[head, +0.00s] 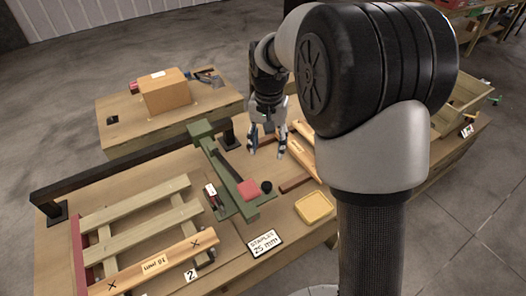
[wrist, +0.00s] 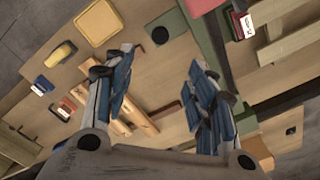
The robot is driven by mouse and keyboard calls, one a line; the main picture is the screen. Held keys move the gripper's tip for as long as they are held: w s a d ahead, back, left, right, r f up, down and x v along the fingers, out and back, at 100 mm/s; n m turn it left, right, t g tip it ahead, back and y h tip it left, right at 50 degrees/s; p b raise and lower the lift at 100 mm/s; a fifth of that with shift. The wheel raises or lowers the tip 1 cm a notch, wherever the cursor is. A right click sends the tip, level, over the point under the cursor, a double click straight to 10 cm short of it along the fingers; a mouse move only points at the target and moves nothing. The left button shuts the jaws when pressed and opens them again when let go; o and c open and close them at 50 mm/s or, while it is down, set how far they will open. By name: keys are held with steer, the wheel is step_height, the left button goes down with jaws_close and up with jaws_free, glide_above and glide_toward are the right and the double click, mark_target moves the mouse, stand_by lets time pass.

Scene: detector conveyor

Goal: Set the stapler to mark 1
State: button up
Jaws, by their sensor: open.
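No item is plainly a stapler. A small red-and-black item (head: 211,193) lies beside the green fixture (head: 238,184); it also shows in the wrist view (wrist: 241,24). A sign (head: 265,242) reads roughly "STAPLE 25 mm". A card (head: 190,275) reads 2, by a plank (head: 155,265) with black X marks. A card at right (head: 466,131) is too small to read. My gripper (head: 267,153) is open and empty above the bench, behind the knob.
A slatted wooden frame (head: 135,212) fills the bench's left. A yellow tray (head: 314,207) sits right of the knob. A dark rail (head: 130,165) runs along the back. A brown box (head: 165,93) stands on another table. A yellow item (wrist: 60,54) shows in the wrist view.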

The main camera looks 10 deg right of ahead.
mark_target(267, 185)
step_height(267, 185, down, 18)
steer(key=b, duration=0.4)
steer(key=shift+w+r+b, duration=0.1)
steer(key=shift+b, duration=0.2)
jaws_close()
stand_by(0.5)
